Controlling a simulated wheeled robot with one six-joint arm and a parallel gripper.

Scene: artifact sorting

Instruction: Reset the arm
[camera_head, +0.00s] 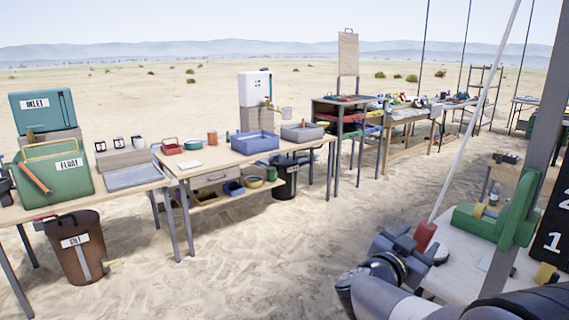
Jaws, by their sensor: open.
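My arm (392,303) reaches in from the bottom right corner. My gripper (408,248) is at its end, dark grey, beside a white-topped table (462,255). The jaws are open, though their tips are small and partly confused with the objects behind. A red block-like thing (425,235) shows right by the gripper. I cannot tell whether they touch. I see nothing clearly held.
A green fixture (510,215) and a grey post stand close right of my gripper. Open sand (270,245) lies between.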

